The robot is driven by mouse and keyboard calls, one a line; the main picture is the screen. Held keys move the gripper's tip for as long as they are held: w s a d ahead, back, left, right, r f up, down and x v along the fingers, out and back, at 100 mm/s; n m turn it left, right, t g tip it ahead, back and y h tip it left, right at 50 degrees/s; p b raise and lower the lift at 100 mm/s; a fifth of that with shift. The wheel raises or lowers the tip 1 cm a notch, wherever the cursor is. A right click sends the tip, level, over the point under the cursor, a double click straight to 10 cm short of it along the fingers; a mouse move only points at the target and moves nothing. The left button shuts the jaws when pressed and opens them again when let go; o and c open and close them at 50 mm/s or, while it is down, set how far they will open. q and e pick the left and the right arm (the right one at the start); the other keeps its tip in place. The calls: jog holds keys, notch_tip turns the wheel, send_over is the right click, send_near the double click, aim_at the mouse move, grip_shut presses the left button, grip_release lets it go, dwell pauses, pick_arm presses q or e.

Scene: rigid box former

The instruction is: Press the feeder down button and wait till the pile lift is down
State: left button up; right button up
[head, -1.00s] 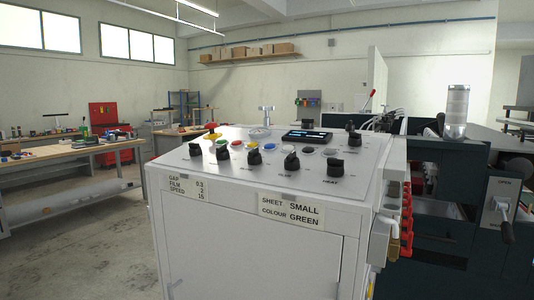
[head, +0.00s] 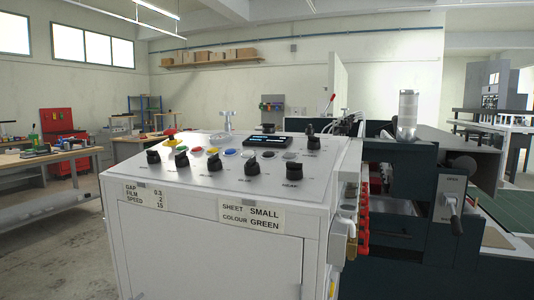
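A grey control cabinet (head: 205,250) stands in front of me with a sloping panel (head: 215,178) on top. The panel carries a row of small coloured buttons, among them a green button (head: 182,149), a yellow button (head: 213,150) and a blue button (head: 230,152). A red mushroom button (head: 170,134) sits at its back left corner. Black knobs (head: 252,166) line the front, and a small lit display (head: 265,140) is behind. The button labels are too small to read, so I cannot tell which is feeder down. The pile lift is not identifiable. Neither gripper is in view.
Dark machinery (head: 400,225) with a lever (head: 455,215) marked OPEN adjoins the cabinet on the right. A label reads SHEET SMALL, COLOUR GREEN (head: 250,215). A workbench (head: 45,170) stands at the left, with bare floor (head: 60,260) before the cabinet's left side.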

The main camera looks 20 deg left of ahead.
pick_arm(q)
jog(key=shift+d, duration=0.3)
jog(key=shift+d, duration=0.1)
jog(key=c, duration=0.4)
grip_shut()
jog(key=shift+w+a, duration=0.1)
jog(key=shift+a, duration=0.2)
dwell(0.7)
